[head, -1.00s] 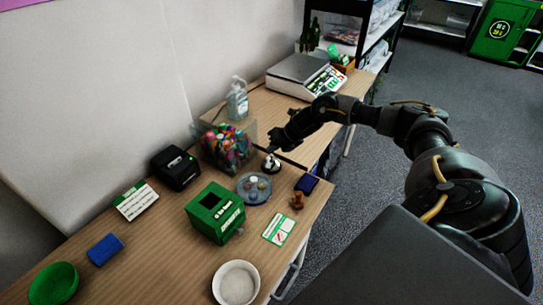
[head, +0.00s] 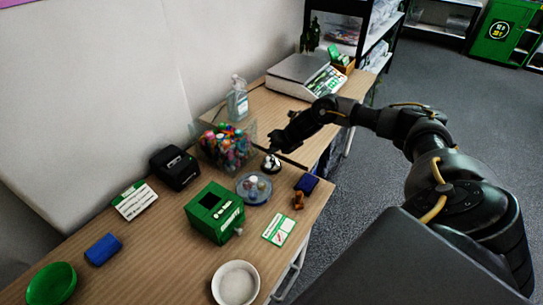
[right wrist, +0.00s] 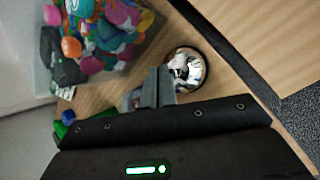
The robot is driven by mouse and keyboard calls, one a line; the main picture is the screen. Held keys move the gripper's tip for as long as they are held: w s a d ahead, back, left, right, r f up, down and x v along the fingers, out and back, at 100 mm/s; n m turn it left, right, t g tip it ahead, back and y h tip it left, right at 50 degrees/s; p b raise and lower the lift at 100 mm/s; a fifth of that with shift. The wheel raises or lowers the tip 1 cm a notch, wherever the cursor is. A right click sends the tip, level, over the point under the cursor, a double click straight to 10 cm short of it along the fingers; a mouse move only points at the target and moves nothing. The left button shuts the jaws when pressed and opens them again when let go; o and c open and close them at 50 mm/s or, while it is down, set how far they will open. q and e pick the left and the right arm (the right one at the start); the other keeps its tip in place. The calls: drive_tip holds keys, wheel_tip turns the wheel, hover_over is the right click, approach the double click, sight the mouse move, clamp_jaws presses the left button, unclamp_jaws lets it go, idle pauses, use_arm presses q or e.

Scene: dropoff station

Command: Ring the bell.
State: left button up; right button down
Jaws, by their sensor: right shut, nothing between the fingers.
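The bell (head: 270,164) is a small silver dome on a dark base, standing near the table's right side next to the clear bin. It also shows in the right wrist view (right wrist: 187,70), just right of the fingertips. My right gripper (head: 273,150) is shut and empty, with its fingertips pointing down close by the bell's top. In the right wrist view the closed fingers (right wrist: 158,86) overlap the bell's left edge in the picture. I cannot tell whether they touch it. My left gripper is not in view.
A clear bin of colourful items (head: 227,146) stands left of the bell. A round blue-grey dish (head: 246,194), a dark blue pad (head: 306,183), a small brown figure (head: 298,200) and a green box (head: 226,225) are nearer. A scale (head: 300,70) stands on the farther table.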

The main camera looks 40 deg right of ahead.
sight(273, 156)
drive_tip(key=shift+f, duration=0.4)
drive_tip(key=shift+r, duration=0.2)
idle(0.4)
drive_tip(key=shift+r+p, duration=0.45)
drive_tip(key=shift+r, duration=0.3)
wheel_tip(273, 156, up, 5)
drive_tip(key=p, duration=0.4)
drive_tip(key=shift+s, duration=0.1)
idle(0.8)
